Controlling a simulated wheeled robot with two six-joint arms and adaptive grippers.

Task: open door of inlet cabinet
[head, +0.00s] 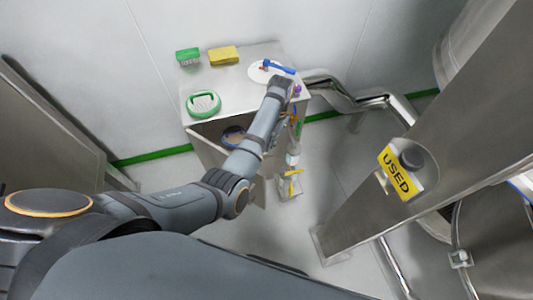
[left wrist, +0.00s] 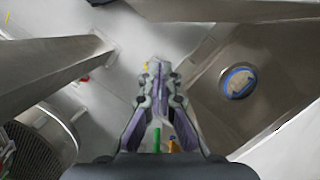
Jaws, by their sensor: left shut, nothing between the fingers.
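The inlet cabinet (head: 238,85) is a small steel box with a flat top, against the back wall. The opening shows a dark blue-rimmed bowl (head: 233,136) inside; the bowl also shows in the left wrist view (left wrist: 238,82). My right gripper is not in view.
On the cabinet top lie a green brush (head: 187,57), a yellow sponge (head: 223,55), a green-handled item (head: 204,103) and a white plate (head: 264,71). Steel pipes run right of it. A large steel machine with a USED sign (head: 396,172) stands at right.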

